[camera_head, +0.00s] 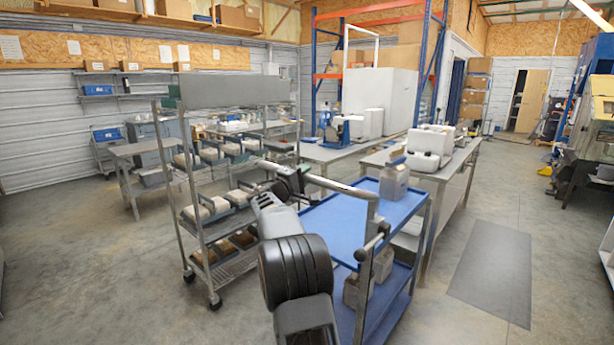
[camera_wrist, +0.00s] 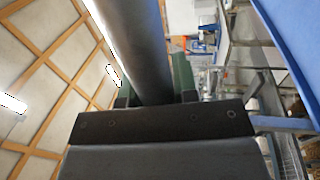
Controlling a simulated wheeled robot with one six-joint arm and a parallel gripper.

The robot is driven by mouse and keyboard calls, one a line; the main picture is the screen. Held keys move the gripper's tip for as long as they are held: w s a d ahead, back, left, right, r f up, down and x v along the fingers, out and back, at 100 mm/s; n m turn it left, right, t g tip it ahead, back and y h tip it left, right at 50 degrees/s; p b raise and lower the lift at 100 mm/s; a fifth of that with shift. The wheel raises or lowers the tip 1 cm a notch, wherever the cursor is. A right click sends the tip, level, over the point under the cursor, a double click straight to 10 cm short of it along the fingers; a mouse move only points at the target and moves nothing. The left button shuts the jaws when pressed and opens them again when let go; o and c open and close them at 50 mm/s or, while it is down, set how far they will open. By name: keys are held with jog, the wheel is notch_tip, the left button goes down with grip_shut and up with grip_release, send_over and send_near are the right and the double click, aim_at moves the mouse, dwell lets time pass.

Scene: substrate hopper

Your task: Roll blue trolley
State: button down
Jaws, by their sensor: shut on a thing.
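The blue trolley (camera_head: 335,217) stands in front of me, right of centre in the head view, with a blue top and a blue lower shelf. Its grey tubular handle (camera_head: 335,184) runs along the near left end. My gripper (camera_head: 296,182) is at the left part of this handle. In the wrist view the handle bar (camera_wrist: 135,45) passes between the fingers, and my gripper (camera_wrist: 155,98) is shut on it. A blue edge of the trolley (camera_wrist: 295,40) shows at the upper right there. My arm hides part of the trolley's left side.
A grey jug (camera_head: 394,182) stands on the trolley's top; more containers (camera_head: 382,263) stand below. A wheeled wire rack (camera_head: 228,230) with trays is close on the left. A workbench (camera_head: 437,175) stands behind, to the right. Floor around the dark mat (camera_head: 490,270) is clear.

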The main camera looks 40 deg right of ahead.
jog(key=shift+r, duration=0.2)
jog(key=c, duration=1.3)
grip_release()
jog(key=shift+d, duration=0.15)
jog(key=shift+o, duration=0.9)
jog(key=shift+d+f, duration=0.15)
jog(key=shift+d, duration=0.05)
jog(key=shift+o, duration=1.2)
jog(key=shift+a, duration=0.15)
jog(key=b+v, duration=0.2)
jog(key=v, duration=1.1)
jog(key=shift+a, duration=0.4)
jog(key=shift+s, duration=0.1)
